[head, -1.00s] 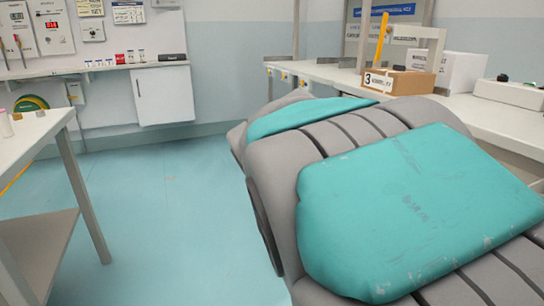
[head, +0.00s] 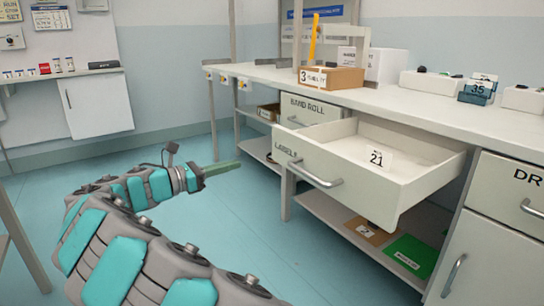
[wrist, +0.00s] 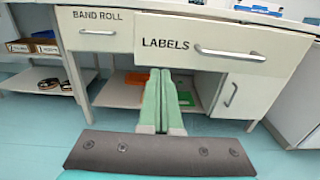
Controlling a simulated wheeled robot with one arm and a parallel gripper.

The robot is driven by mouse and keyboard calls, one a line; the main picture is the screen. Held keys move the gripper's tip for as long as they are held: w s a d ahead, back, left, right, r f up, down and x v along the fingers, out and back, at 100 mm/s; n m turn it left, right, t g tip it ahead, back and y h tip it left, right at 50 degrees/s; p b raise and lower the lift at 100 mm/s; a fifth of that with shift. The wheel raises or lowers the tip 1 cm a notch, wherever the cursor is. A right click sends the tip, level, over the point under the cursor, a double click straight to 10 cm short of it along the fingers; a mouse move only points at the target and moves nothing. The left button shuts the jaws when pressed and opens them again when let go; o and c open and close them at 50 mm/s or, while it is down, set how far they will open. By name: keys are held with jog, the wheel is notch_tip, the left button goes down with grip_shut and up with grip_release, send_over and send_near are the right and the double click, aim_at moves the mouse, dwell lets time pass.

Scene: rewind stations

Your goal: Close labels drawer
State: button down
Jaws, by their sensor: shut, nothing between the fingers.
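The labels drawer (head: 378,184) is pulled well out from under the bench in the head view. It is white, with a bar handle on its front and a card marked 21 inside. In the wrist view the LABELS front (wrist: 195,44) and its handle (wrist: 230,53) face me. My gripper (head: 238,164) is shut and empty, with its green fingers pointing at the drawer. It is to the left of the drawer front and apart from it. In the wrist view the fingertips (wrist: 160,72) show just below the drawer front's lower left part.
The BAND ROLL drawer (head: 310,108) beside it looks shut. The bench top (head: 420,98) holds a box marked 3 (head: 331,77) and other items. A lower shelf carries a green folder (head: 410,256). The blue floor before the bench is clear.

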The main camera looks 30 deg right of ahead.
aim_at(283, 151)
jog(key=d, duration=0.4)
jog(key=d+b, duration=0.1)
jog(key=d, duration=0.4)
jog(key=w+d, duration=0.1)
jog(key=d, duration=0.3)
jog(key=shift+w+d+b, duration=0.1)
jog(key=shift+d+b, duration=0.25)
jog(key=shift+d, duration=0.05)
